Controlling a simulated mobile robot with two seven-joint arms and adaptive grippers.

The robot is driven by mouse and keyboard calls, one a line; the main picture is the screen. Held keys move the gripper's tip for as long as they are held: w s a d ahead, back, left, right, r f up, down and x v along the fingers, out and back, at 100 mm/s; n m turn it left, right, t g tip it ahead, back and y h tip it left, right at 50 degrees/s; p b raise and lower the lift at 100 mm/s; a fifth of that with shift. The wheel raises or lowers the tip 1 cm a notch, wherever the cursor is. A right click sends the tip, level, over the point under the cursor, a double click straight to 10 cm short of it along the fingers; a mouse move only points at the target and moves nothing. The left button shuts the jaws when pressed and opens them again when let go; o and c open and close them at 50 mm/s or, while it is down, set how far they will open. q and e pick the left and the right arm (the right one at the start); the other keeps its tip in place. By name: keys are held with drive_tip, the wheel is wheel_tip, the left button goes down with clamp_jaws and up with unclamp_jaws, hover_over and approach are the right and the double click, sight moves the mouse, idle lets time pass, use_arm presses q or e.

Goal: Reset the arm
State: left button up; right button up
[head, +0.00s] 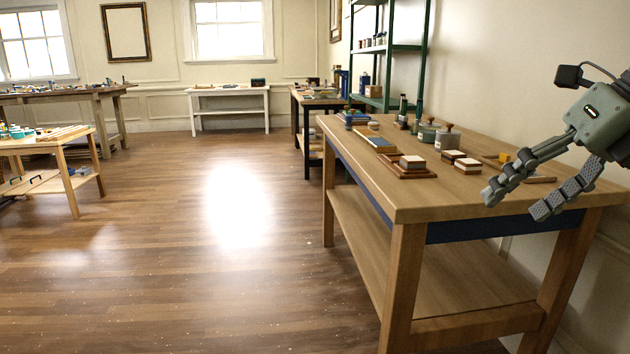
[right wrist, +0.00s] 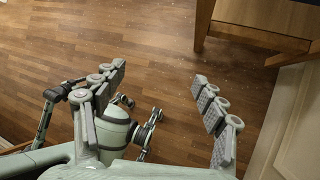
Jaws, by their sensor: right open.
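My right gripper (head: 513,203) is at the right of the head view, in front of the near right corner of the wooden workbench (head: 450,204). Its two fingers are spread apart with nothing between them. In the right wrist view the open fingers of the right gripper (right wrist: 160,95) show over bare wooden floor, with the legs and lower shelf of a wooden bench (right wrist: 262,22) at the top right. My left gripper does not show in the head view.
Wooden blocks (head: 411,162), stampers (head: 447,138) and a tray (head: 380,143) lie on the workbench. A green shelf rack (head: 424,50) stands behind it by the wall. Other tables stand at the left (head: 60,146) and back (head: 230,91). The middle floor (head: 200,250) is clear.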

drive_tip(key=w+a+f+m+t+y, duration=0.1)
drive_tip(key=w+a+m+t+y, duration=0.2)
drive_tip(key=w+y, duration=0.25)
drive_tip(key=w+d+f+m+t, duration=0.5)
drive_tip(key=d+m+t, duration=0.35)
drive_tip(key=m, duration=0.25)
drive_tip(key=s+d+f+m+h, duration=0.1)
drive_tip(key=d+f+m+h, duration=0.3)
drive_tip(key=f+m+h, duration=0.3)
drive_tip(key=d+f+m+h, duration=0.4)
drive_tip(key=f+m+h, duration=0.1)
drive_tip(key=f, duration=0.4)
drive_tip(key=s+a+f+m+g+h, duration=0.1)
drive_tip(key=s+f+m+g, duration=0.4)
drive_tip(key=f, duration=0.6)
drive_tip(key=s+a+f+m+g+h, duration=0.1)
drive_tip(key=s+f+m+g, duration=0.1)
drive_tip(key=s+f, duration=0.65)
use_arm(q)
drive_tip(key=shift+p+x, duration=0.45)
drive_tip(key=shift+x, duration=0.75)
use_arm(e)
drive_tip(key=s+a+f+m+g+y, duration=0.2)
drive_tip(key=s+a+f+g, duration=0.4)
drive_tip(key=s+a+f, duration=0.6)
wheel_tip(320, 180, down, 2)
drive_tip(key=shift+a+f+y, duration=0.1)
drive_tip(key=shift+a+y, duration=0.35)
drive_tip(key=shift+a, duration=0.3)
